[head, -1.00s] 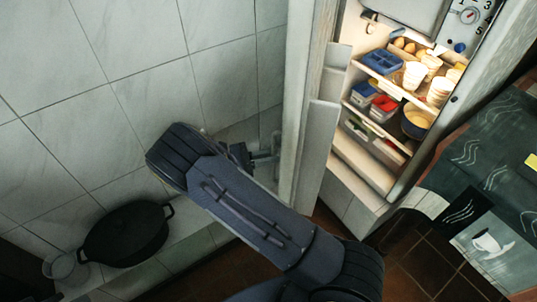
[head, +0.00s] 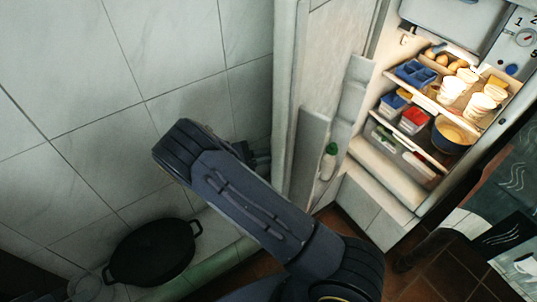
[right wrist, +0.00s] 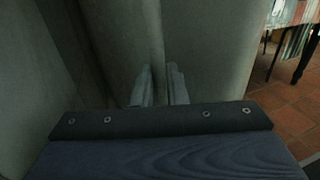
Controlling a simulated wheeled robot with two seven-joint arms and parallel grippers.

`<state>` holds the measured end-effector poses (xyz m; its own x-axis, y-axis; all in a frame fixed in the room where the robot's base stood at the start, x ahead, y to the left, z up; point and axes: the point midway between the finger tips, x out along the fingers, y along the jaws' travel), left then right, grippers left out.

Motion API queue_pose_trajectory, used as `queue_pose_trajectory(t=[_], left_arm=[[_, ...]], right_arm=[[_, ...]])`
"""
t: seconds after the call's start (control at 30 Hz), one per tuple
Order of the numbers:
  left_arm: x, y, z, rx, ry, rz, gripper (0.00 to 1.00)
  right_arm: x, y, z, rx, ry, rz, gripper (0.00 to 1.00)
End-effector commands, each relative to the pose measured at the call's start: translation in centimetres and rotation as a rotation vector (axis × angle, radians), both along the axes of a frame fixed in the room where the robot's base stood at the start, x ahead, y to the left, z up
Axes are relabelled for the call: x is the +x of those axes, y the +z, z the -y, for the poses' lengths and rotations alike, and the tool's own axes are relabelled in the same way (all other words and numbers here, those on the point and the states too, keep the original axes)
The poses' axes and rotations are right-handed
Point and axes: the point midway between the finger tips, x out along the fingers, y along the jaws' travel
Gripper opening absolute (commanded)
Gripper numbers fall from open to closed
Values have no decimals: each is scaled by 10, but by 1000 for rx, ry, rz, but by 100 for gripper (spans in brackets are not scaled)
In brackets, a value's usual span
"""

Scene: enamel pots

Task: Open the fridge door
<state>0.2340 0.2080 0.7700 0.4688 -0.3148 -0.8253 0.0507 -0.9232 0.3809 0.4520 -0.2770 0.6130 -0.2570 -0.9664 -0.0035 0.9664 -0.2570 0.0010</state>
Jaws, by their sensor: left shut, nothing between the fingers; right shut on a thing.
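The fridge door (head: 327,65) stands open, its inner face with door shelves and a green bottle turned toward the fridge (head: 385,210). The lit interior shows. In the right wrist view, my right gripper (right wrist: 162,85) is shut at a pale upright part of the door (right wrist: 205,45). The exact contact is hidden between its fingers.
A black pot (head: 152,253) stands on a ledge at the lower left, against the tiled wall (head: 70,100). The fridge shelves hold eggs, cups and boxes. A table with a dark patterned cloth (head: 490,185) is at the right. Brown tiled floor shows below the fridge.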

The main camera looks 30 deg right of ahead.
Motion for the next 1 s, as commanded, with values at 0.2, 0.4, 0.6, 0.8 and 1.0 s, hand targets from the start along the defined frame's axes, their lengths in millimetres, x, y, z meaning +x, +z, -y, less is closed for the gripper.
queue_pose_trajectory(t=[0.2, 0.4, 0.6, 0.8, 1.0], left_arm=[[0, 0, 0, 0, 0, 0, 0], [0, 0, 0, 0, 0, 0, 0], [0, 0, 0, 0, 0, 0, 0], [0, 0, 0, 0, 0, 0, 0], [0, 7, 0, 0, 0, 0, 0]], right_arm=[[1, 1, 7, -9, -1, 1, 0], [1, 1, 7, -9, -1, 1, 15], [1, 1, 5, -8, -1, 0, 34], [1, 1, 4, -7, 0, 0, 34], [1, 17, 4, -7, -2, 2, 34]])
